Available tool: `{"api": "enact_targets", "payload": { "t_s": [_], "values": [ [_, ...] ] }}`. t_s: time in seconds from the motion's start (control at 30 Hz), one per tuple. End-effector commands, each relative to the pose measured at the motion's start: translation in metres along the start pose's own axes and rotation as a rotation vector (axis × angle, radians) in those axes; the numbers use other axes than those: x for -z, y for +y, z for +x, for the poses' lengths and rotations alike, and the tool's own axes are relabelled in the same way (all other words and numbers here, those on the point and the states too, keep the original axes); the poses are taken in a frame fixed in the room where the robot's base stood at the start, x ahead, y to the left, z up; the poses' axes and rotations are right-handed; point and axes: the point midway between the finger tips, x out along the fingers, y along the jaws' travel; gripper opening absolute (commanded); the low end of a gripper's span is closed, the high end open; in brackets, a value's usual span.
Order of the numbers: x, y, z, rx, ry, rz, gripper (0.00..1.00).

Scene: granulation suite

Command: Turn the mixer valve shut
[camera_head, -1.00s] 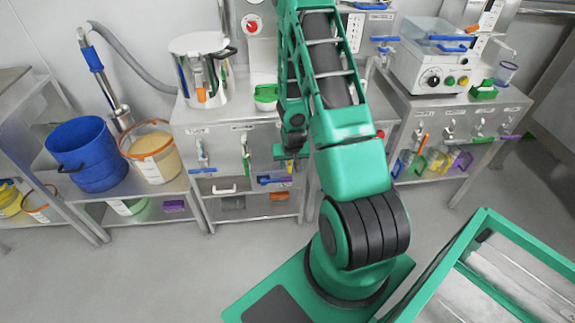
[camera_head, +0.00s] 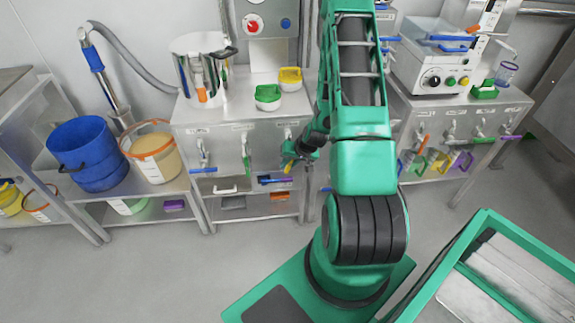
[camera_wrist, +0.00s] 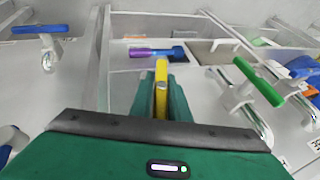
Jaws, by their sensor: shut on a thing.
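My gripper (camera_head: 297,156) is at the right end of the front of the left steel cabinet (camera_head: 270,118). It is shut on a yellow valve handle (camera_head: 288,167). In the wrist view the yellow handle (camera_wrist: 161,80) stands out between the fingers (camera_wrist: 160,105). The fingers hide part of the handle and its valve body. A green-handled valve (camera_head: 246,164) and a blue-handled valve (camera_head: 203,170) are to the left on the same front. The green handle also shows in the wrist view (camera_wrist: 258,82). I cannot read which label names the mixer valve.
Below the valves is a blue handle (camera_head: 275,181) by the shelf. A blue bucket (camera_head: 88,153) is at the left. The floor in front is clear.

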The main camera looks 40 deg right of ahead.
Motion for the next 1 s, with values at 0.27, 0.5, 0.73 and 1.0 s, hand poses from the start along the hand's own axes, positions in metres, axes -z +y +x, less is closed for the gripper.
{"api": "enact_targets", "payload": {
  "t_s": [0.27,0.5,0.73,1.0],
  "values": [
    [0.0,-0.001,0.0,0.233,0.002,0.105,0.0],
    [0.001,-0.005,-0.001,0.447,0.003,0.19,0.0],
    [0.001,-0.009,-0.002,0.65,0.002,0.273,0.0],
    [0.002,-0.012,-0.004,0.876,0.001,0.365,0.0]
  ]
}}
